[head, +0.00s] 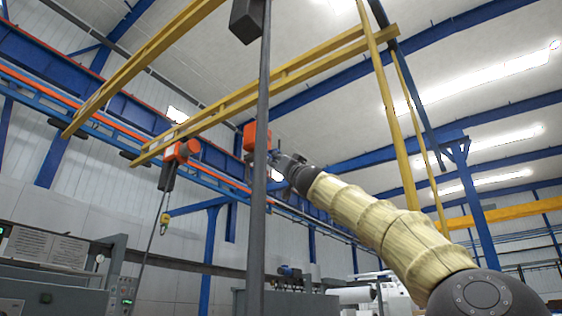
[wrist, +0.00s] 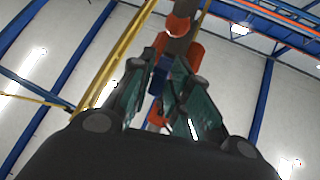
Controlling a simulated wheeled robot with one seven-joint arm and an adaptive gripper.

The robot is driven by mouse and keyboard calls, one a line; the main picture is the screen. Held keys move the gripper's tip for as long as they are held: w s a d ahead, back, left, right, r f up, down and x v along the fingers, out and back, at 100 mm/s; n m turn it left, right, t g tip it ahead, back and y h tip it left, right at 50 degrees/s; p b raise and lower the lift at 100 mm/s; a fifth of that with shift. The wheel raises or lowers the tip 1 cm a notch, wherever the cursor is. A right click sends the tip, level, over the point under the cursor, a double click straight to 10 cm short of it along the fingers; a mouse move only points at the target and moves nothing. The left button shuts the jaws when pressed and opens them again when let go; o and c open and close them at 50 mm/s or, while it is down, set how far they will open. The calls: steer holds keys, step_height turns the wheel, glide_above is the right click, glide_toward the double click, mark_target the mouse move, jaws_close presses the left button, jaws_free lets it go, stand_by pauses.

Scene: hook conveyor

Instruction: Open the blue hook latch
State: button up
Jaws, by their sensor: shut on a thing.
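The blue hook latch (wrist: 158,80) shows in the wrist view as a small blue piece between the dark green fingers of my gripper (wrist: 166,72). My gripper is shut on it. The orange hook parts (wrist: 194,50) lie behind and around the fingertips, with another orange piece lower down between the fingers. In the head view my gripper (head: 277,158) reaches up and left to just right of an orange hook block (head: 256,136). A dark vertical pole partly covers that block. The latch's exact angle is hard to tell, as the fingers hide part of it.
The dark vertical pole (head: 261,200) stands close in front of the hook. Yellow overhead beams (head: 260,85) cross above. A second orange hoist (head: 181,150) hangs on the left. Grey machines (head: 45,270) stand below left. The air right of my arm holds a yellow upright (head: 395,110).

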steer(key=shift+s+d+r+n+g+p, duration=0.15)
steer(key=shift+n+g+p, duration=0.25)
steer(key=shift+p, duration=0.45)
steer(key=shift+g+p, duration=0.5)
steer(key=shift+p, duration=0.45)
steer(key=shift+f+n+p, duration=0.3)
steer(key=shift+f+p, duration=0.15)
steer(key=shift+c, duration=0.2)
steer(key=shift+d+r+g+h+p, duration=0.15)
steer(key=shift+r+g+h+p, duration=0.2)
steer(key=shift+p, duration=0.25)
steer(key=shift+s+d+r+g+p, duration=0.15)
steer(key=shift+r+p, duration=0.15)
steer(key=shift+p, duration=0.6)
steer(key=shift+s+a+r+g+p, duration=0.1)
steer(key=shift+r+p, duration=0.15)
steer(key=shift+p, duration=0.65)
steer(key=shift+o, duration=0.3)
steer(key=shift+w+d+r+n+g+h+p, duration=0.1)
steer(key=shift+r+n+g+h+p, duration=0.45)
steer(key=shift+p, duration=3.35)
